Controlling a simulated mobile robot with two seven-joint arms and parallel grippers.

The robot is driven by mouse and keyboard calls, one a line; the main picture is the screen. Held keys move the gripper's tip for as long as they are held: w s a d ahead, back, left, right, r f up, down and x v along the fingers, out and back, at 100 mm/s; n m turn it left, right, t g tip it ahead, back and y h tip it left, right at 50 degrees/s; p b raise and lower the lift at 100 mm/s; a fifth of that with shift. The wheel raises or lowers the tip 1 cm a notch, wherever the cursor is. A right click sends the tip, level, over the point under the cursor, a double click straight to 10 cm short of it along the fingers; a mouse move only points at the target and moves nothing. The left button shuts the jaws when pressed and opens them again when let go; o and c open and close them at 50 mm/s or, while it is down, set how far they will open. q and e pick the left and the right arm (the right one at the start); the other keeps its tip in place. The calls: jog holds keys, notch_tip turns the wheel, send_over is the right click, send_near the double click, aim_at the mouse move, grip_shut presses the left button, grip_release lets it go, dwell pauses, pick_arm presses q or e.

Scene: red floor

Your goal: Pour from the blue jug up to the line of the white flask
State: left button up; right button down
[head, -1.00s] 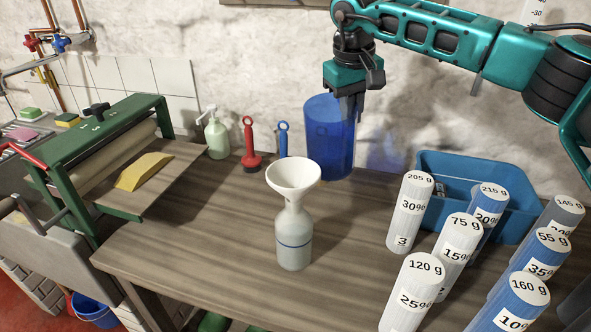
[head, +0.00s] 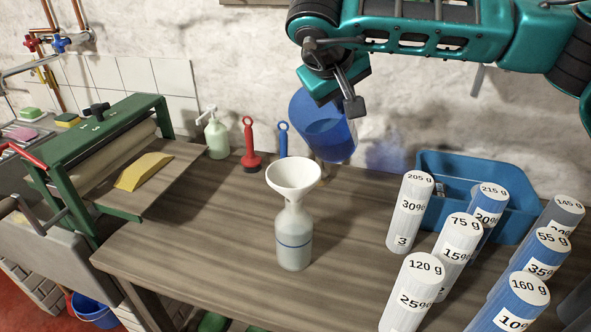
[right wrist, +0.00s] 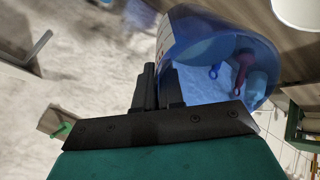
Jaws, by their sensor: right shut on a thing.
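The blue jug (head: 325,131) is see-through and hangs above the back of the table, tilted with its top toward the left. My right gripper (head: 331,92) is shut on the jug; its fingers meet the jug wall in the right wrist view (right wrist: 162,88), where the jug (right wrist: 222,62) shows its open rim. The liquid in the jug looks blue through the wall. The white flask (head: 294,238) stands upright on the table with a dark blue line around its body and a white funnel (head: 294,176) in its neck. The jug is behind and above the funnel, apart from it. My left gripper is out of view.
Several labelled white and blue cylinders (head: 410,212) stand at the right, by a blue bin (head: 520,226). A red brush (head: 249,146), a blue brush (head: 283,140) and a soap bottle (head: 216,136) stand along the wall. A green press (head: 100,150) is at the left.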

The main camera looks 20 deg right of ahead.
jog(key=shift+s+a+r+t+h, duration=0.2)
jog(key=shift+a+r+t+h, duration=0.05)
jog(key=shift+r+t+h, duration=0.25)
jog(key=shift+s+a+r+t+h, duration=0.2)
jog(key=shift+r+t+h, duration=0.2)
jog(key=shift+r, duration=0.05)
jog(key=shift+s+a+r+t+h, duration=0.45)
jog(key=shift+r+t+h, duration=0.2)
jog(key=shift+t+h, duration=0.15)
dwell(2.0)
jog(key=shift+s+a+r+t+h+b, duration=0.2)
jog(key=shift+s+r+t+h+b, duration=0.15)
jog(key=shift+b, duration=0.2)
dwell(1.8)
